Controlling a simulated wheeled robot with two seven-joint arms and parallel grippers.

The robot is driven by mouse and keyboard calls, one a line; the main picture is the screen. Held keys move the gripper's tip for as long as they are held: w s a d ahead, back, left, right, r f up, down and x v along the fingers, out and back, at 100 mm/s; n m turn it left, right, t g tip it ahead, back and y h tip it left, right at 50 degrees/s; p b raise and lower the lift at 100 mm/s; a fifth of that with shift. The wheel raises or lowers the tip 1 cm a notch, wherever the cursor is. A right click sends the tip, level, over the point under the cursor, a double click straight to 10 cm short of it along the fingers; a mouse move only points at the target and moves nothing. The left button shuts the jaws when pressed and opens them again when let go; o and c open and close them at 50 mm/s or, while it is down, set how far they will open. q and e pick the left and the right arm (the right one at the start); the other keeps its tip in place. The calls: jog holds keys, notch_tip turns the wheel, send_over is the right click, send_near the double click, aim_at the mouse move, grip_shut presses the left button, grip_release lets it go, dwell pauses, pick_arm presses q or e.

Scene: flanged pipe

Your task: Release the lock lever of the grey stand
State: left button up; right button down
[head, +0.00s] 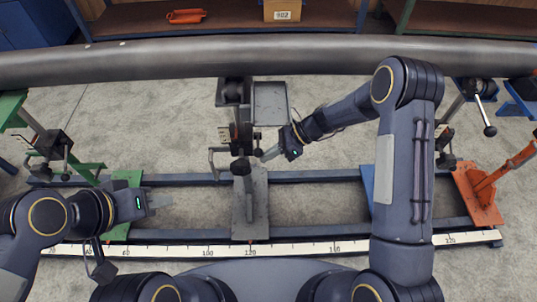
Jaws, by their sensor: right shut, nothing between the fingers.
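The grey stand (250,205) stands at the middle of the rail, with its dark column (240,138) under the pipe. A crank-like handle (213,160) sticks out on the column's left. Small dark knobs sit on the column's front and right side; which part is the lock lever is too small to tell. My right gripper (268,155) is shut and empty, its tips just right of the column at knob height; I cannot tell if they touch it. My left gripper (162,200) is low at the left, apart from the grey stand; its finger gap is unclear.
A long grey pipe (170,58) spans the back. A green stand (122,205) is left, an orange stand (480,195) right, and a lever with a black ball (489,130) near it. A grey tray (270,103) sits beside the column. A ruler (300,248) runs in front.

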jog(key=shift+w+r, duration=0.1)
jog(key=shift+r, duration=0.05)
jog(key=d+r+b, duration=0.1)
jog(key=d, duration=0.8)
jog(key=shift+w+r, duration=0.35)
jog(key=shift+w, duration=0.1)
jog(key=shift+d, duration=0.1)
jog(key=s+d+r+n+t+h+p, duration=0.1)
jog(key=s+d+r+n+p, duration=0.15)
jog(key=r, duration=0.45)
jog(key=s+d+r+n+t+h+p, duration=0.1)
jog(key=s+d+r+n, duration=0.2)
jog(key=r, duration=0.4)
jog(key=s+d+r+n+t+h+p, duration=0.1)
jog(key=s+r+n, duration=0.2)
jog(key=s+r, duration=0.35)
jog(key=s+d+r+n+t+h+p, duration=0.1)
jog(key=s+r+n+t+h+p, duration=0.1)
jog(key=s+r+n, duration=0.2)
jog(key=s+d+r+n+t+h+p, duration=0.1)
jog(key=s+d+r+n+t+p, duration=0.1)
jog(key=s, duration=0.8)
notch_tip(320, 180, up, 2)
jog(key=n+t+p, duration=0.1)
jog(key=n, duration=0.2)
jog(key=shift+s+h, duration=0.3)
jog(key=shift+h, duration=0.1)
